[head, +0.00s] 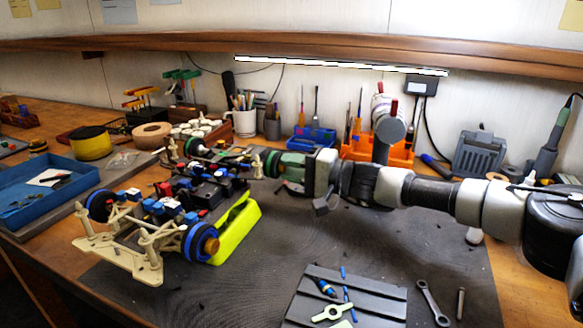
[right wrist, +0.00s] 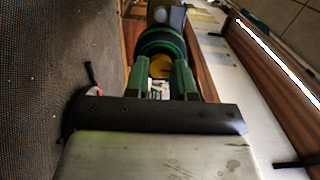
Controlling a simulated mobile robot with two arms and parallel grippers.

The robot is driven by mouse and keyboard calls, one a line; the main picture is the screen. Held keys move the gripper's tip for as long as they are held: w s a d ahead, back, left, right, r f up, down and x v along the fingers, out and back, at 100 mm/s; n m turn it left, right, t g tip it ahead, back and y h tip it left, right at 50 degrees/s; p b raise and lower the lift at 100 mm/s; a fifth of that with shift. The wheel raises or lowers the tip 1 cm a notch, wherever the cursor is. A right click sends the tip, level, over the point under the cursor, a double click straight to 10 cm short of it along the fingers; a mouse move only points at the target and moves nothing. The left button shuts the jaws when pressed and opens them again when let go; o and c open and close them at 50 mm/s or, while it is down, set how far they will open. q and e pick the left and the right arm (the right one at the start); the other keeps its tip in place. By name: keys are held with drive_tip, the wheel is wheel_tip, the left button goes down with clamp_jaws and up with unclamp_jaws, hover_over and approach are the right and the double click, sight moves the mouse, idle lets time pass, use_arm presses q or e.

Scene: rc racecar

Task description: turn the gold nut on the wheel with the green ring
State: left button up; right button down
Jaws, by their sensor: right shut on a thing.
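The cream and black racecar (head: 205,190) stands on the mat in the head view. My right gripper (head: 281,168) reaches in from the right to the wheel with the green ring (head: 270,162) at the car's far right corner. In the right wrist view, that black wheel with its green ring (right wrist: 160,40) is straight ahead. The gold nut (right wrist: 160,67) is between the green fingers of my right gripper (right wrist: 158,75), which is shut on it. The gripper hides the nut in the head view. My left gripper is not in view.
A yellow-green body shell (head: 237,228) lies beside the car. A grey tray (head: 345,298) with small tools and a wrench (head: 433,302) lie at the front. An orange tool holder (head: 365,150) stands behind my right arm. The mat's middle is clear.

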drive_tip(key=c, duration=0.9)
unclamp_jaws()
drive_tip(key=v, duration=1)
drive_tip(key=shift+s+d, duration=0.15)
drive_tip(key=shift+d, duration=0.25)
